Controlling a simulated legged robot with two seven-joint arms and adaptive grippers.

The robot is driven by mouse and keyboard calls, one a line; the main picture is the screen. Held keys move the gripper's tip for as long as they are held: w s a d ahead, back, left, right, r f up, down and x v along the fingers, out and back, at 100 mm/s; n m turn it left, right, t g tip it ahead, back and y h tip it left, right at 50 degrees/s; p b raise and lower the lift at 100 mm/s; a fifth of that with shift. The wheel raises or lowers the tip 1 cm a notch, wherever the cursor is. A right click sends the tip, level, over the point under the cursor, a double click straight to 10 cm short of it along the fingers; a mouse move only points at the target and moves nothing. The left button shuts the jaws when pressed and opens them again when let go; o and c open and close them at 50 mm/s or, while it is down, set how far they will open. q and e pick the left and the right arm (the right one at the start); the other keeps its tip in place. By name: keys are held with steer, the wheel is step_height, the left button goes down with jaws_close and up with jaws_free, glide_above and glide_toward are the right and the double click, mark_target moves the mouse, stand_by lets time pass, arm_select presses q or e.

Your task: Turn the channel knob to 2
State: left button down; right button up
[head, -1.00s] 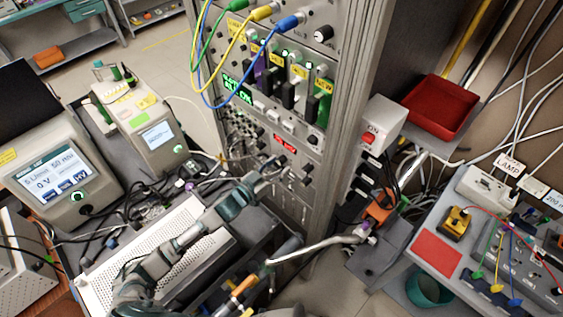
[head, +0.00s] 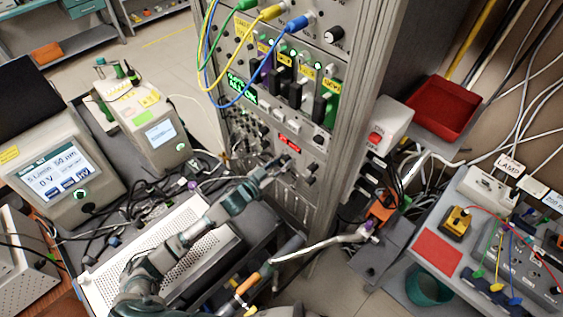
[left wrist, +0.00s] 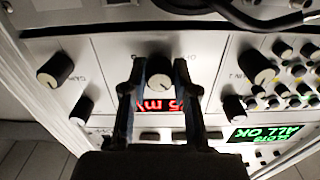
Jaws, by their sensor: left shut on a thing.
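The channel knob (left wrist: 157,72) is a small black knob with a pale face, in the middle of the light panel in the left wrist view. My left gripper (left wrist: 156,88) has one finger on each side of it and is shut on it. The knob's label is partly hidden, and I cannot read its setting. A red display (left wrist: 163,105) sits by the knob, partly behind the fingers, and seems to end in "mV". In the head view my left gripper (head: 282,162) reaches the rack's lower panel, just below the red display (head: 289,143).
Other knobs flank it: a left one (left wrist: 55,69) and a right one (left wrist: 252,66). A green display (left wrist: 262,134) reads "ALL OK". Blue, yellow and green cables loop over the upper rack. A red tray (head: 441,108) is right of the rack.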

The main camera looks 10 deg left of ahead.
arm_select(q)
steer(key=shift+w+r+m+p, duration=0.1)
steer(key=shift+r+m+p, duration=0.25)
steer(key=shift+m, duration=0.45)
steer(key=shift+f+m+p, duration=0.1)
steer(key=shift+m+p, duration=0.2)
steer(key=shift+m, duration=0.6)
steer(key=c, duration=0.9)
jaws_free()
steer(key=shift+w+f, duration=0.1)
steer(key=shift+s+f, duration=0.1)
steer(key=shift+s, duration=0.15)
steer(key=v, duration=1.1)
steer(key=shift+s+a, duration=0.1)
steer(key=shift+a, duration=0.15)
arm_select(e)
steer(key=shift+w+a+r, duration=0.1)
steer(key=shift+a+r, duration=0.25)
steer(key=shift+r, duration=0.5)
